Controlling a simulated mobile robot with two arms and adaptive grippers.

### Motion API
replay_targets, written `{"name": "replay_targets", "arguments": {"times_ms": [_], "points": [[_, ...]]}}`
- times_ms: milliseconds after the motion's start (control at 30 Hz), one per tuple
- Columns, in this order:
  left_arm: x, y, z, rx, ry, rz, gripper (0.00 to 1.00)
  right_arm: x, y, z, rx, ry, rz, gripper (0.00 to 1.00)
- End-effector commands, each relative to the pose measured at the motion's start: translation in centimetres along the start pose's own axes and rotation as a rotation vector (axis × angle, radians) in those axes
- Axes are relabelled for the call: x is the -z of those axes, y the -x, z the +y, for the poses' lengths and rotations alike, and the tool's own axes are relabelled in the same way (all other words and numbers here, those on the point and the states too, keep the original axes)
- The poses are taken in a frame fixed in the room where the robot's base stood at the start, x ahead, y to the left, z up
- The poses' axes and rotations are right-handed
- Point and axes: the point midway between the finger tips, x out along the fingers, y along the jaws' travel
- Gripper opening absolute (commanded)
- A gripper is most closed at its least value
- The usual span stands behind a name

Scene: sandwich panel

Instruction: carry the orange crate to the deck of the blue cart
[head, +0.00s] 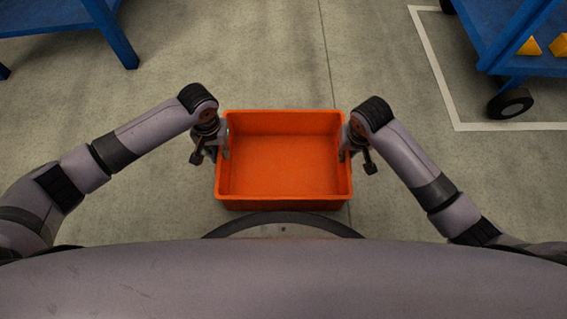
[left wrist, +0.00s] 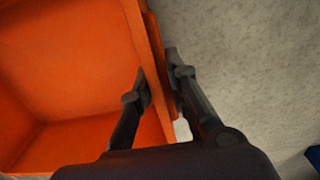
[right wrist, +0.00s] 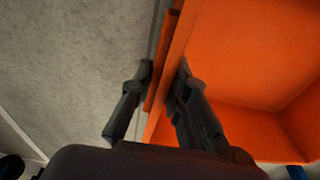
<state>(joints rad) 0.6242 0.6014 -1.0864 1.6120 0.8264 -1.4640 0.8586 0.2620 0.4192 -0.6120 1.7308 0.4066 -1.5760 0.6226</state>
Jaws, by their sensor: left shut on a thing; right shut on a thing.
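The orange crate (head: 284,204) is open-topped and looks empty. It is held in front of my body, between my two arms. My left gripper (head: 221,150) is shut on the crate's left wall, one finger inside and one outside; the left wrist view shows this wall (left wrist: 145,40) between the fingers. My right gripper (head: 347,150) is shut on the right wall in the same way, seen in the right wrist view (right wrist: 182,45). The blue cart (head: 515,62) stands at the upper right, apart from the crate, and only part of its deck shows.
Yellow pieces (head: 530,47) lie on the cart's deck. A black wheel (head: 510,103) sits at its near corner. A white floor line (head: 440,85) runs around the cart. A blue table (head: 60,18) stands at the upper left. The concrete floor between them is clear.

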Motion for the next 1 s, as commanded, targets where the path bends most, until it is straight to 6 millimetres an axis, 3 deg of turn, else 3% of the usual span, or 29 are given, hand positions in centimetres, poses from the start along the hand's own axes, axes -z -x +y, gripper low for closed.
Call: {"name": "replay_targets", "arguments": {"times_ms": [267,700,1000], "points": [[0.1,1.2,-0.1,0.001,0.001,0.002,0.0,0.2,1.2,0.1,-0.001,0.001,0.002,0.0],[0.1,5.0,-0.1,0.002,0.001,0.001,0.0,0.8,4.9,0.1,-0.001,0.001,0.001,0.0],[0.1,5.0,-0.1,0.002,0.001,0.001,0.0,0.8,5.0,0.1,-0.002,0.001,0.001,0.0]]}}
